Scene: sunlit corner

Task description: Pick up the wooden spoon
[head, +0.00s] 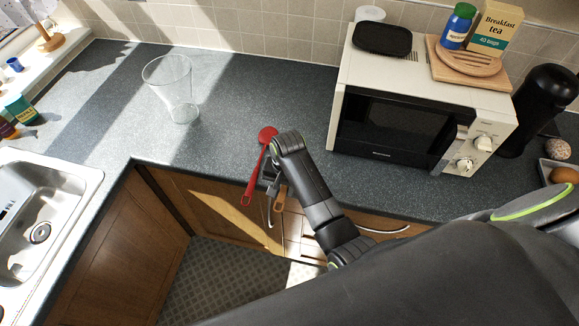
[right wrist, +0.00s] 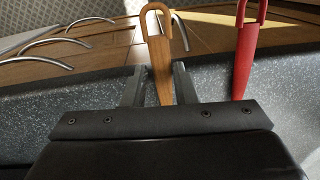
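The wooden spoon shows as a light-brown handle with a looped end (head: 279,199), sticking out over the counter's front edge. Its head is hidden under my right gripper and arm in the head view. In the right wrist view the wooden handle (right wrist: 160,58) stands between the two fingers. My right gripper (head: 272,180) is low at the counter edge. Its fingers (right wrist: 159,86) look open on either side of the handle, with a gap visible on the left. My left gripper is not in view.
A red spoon (head: 257,165) lies close to the left of my right gripper, and it also shows in the right wrist view (right wrist: 246,50). A clear glass (head: 180,90) stands further left. A microwave (head: 420,110) stands to the right. A sink (head: 40,220) is at far left.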

